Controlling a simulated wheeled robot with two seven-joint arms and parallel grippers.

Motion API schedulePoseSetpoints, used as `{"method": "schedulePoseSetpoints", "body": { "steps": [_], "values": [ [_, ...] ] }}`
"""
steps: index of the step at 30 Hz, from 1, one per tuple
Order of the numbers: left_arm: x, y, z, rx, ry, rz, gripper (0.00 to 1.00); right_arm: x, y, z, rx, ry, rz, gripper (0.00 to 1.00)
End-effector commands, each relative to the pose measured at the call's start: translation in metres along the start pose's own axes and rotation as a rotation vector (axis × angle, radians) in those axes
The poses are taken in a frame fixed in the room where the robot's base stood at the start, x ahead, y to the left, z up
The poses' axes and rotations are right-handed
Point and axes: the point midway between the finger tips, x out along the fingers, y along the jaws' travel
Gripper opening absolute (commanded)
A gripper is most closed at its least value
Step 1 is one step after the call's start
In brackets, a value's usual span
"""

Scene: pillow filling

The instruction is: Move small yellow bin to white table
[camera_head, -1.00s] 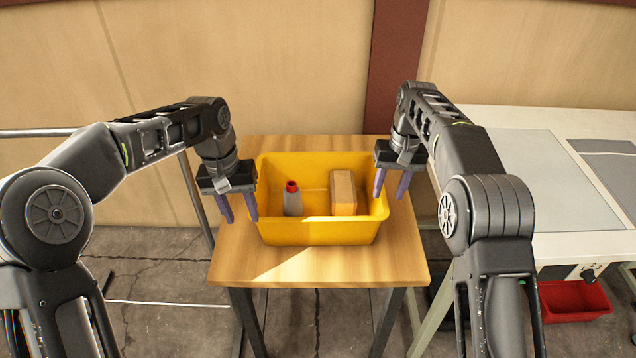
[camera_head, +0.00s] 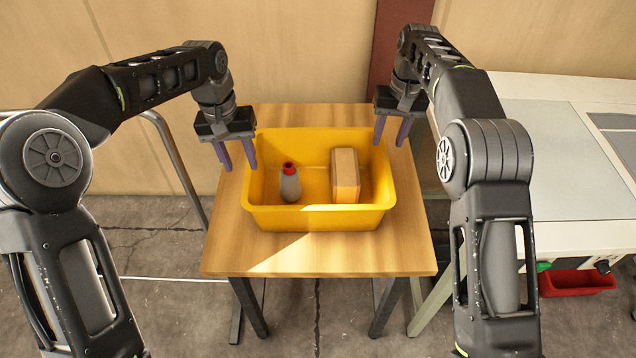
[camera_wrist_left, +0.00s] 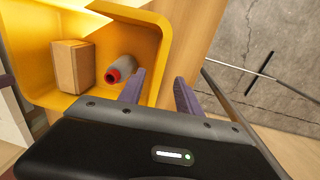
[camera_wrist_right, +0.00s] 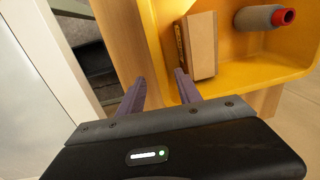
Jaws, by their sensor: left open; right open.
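The small yellow bin (camera_head: 318,218) sits on a wooden table. It holds a grey bottle with a red cap (camera_head: 289,184) and a tan box (camera_head: 345,175). My left gripper (camera_head: 236,160) is open at the bin's left side. In the left wrist view its fingers (camera_wrist_left: 160,92) are on either side of the bin's side wall or just above it; I cannot tell if they touch. My right gripper (camera_head: 391,132) is open at the bin's right side, and its fingers (camera_wrist_right: 160,90) straddle that rim in the right wrist view. The white table (camera_head: 575,240) stands at the right.
The wooden table (camera_head: 310,262) has bare surface in front of the bin. The white table carries flat grey panels (camera_head: 570,160), and a red bin (camera_head: 578,283) is below its edge. A metal rail (camera_head: 180,165) stands left of the wooden table. A wall is behind.

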Motion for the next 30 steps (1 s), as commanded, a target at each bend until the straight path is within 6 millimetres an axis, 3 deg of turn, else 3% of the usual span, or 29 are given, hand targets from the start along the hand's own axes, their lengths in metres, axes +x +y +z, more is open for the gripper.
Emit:
{"method": "schedulePoseSetpoints", "body": {
  "steps": [15,25,30],
  "values": [
    [0.063,0.0,0.0,0.0,-0.001,0.002,0.41,0.064,0.0,0.0,-0.001,0.0,0.001,0.41],
    [0.067,0.0,0.0,0.0,0.0,0.002,0.41,0.068,0.0,0.0,-0.001,0.0,0.0,0.41],
    [0.067,0.0,0.0,0.0,0.0,0.002,0.29,0.067,0.0,0.0,-0.001,0.001,0.0,0.29]
  ]
}}
